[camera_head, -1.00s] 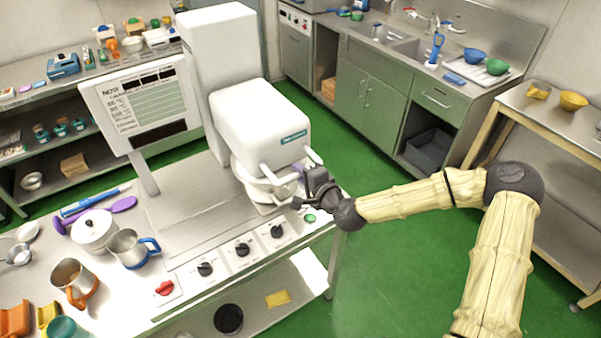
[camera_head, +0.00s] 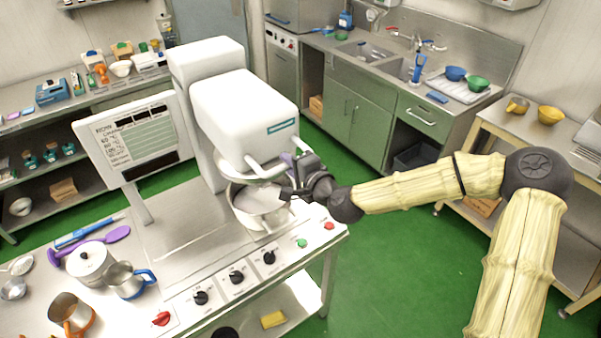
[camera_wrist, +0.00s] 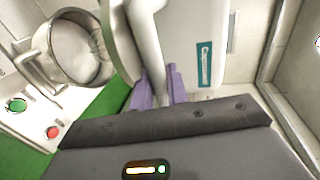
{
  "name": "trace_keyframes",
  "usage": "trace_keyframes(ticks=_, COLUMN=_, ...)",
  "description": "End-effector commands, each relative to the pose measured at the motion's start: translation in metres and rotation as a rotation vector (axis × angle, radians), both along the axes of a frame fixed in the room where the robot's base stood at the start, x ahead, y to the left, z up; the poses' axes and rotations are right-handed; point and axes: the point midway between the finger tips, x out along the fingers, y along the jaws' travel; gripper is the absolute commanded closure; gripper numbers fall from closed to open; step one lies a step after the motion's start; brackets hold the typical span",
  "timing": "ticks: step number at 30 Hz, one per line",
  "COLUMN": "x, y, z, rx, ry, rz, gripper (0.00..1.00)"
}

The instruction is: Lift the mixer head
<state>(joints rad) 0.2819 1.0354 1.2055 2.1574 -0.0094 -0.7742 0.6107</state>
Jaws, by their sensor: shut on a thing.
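The white mixer head (camera_head: 243,108) is tilted up, its front raised above the steel bowl (camera_head: 262,213). A pale curved handle (camera_head: 250,172) runs along the front underside of the head. My gripper (camera_head: 296,165) is at the right side of this handle. In the wrist view, the purple fingertips (camera_wrist: 158,88) are closed around the pale handle (camera_wrist: 147,45), with the white head (camera_wrist: 190,35) behind. The open bowl (camera_wrist: 75,48) shows at the upper left of the wrist view, apart from the gripper.
A control panel with black knobs (camera_head: 236,278), a red knob (camera_head: 161,319) and a green button (camera_head: 301,243) lies below the bowl. A white lidded pot (camera_head: 88,264) and metal jugs sit at lower left.

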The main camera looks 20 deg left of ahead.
Motion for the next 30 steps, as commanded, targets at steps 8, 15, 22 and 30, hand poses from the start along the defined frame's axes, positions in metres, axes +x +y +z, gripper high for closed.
trace_keyframes(ticks=8, x=-0.0015, y=0.0025, z=0.0209, rx=-0.001, ry=0.000, rz=0.004, gripper=1.00)
trace_keyframes(ticks=15, x=-0.0016, y=0.0020, z=0.0186, rx=-0.003, ry=0.004, rz=0.004, gripper=1.00)
trace_keyframes(ticks=22, x=-0.0018, y=0.0021, z=0.0184, rx=-0.003, ry=0.005, rz=0.005, gripper=0.66)
trace_keyframes(ticks=30, x=-0.0031, y=0.0004, z=0.0193, rx=-0.002, ry=0.003, rz=0.005, gripper=0.66)
